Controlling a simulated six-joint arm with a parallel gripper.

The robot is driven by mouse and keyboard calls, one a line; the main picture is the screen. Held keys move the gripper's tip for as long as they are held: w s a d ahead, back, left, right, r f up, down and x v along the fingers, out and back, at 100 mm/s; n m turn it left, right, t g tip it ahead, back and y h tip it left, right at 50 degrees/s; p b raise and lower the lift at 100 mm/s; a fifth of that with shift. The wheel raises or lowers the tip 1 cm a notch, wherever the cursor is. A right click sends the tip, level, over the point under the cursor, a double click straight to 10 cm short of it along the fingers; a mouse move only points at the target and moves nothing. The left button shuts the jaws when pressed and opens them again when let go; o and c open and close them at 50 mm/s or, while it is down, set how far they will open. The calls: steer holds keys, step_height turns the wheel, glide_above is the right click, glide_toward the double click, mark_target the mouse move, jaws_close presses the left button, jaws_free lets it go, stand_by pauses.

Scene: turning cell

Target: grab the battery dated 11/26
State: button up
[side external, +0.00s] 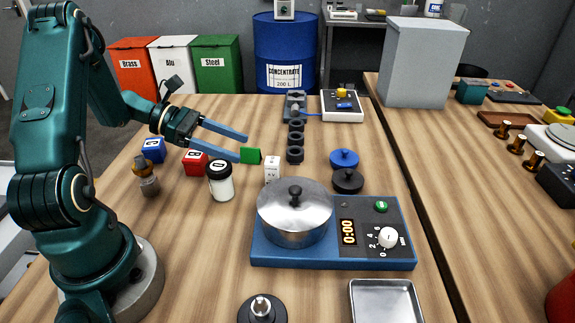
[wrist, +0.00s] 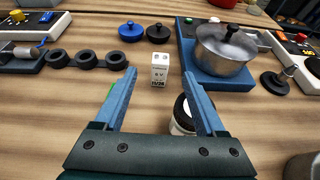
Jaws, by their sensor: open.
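The battery (wrist: 159,70) is a small white upright block on the wooden bench; its front reads 11/26 in the wrist view. My gripper (side external: 243,149) is open, with two long blue fingers and nothing held. In the wrist view the battery appears between the fingertips (wrist: 160,76), beyond them and apart from both.
A green block (side external: 250,156) lies by one fingertip. A white jar (side external: 221,187) with a dark lid stands near the other finger. A steel pot (side external: 294,220) on a blue hotplate (side external: 280,259) is close to the battery. Black rings (side external: 295,154) stand behind.

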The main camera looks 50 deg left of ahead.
mark_target(272, 160)
steer(key=x, duration=0.6)
steer(key=shift+w+d+f, duration=0.2)
steer(key=shift+d, duration=0.05)
steer(key=shift+c, duration=0.3)
jaws_close()
steer(key=shift+r, duration=0.1)
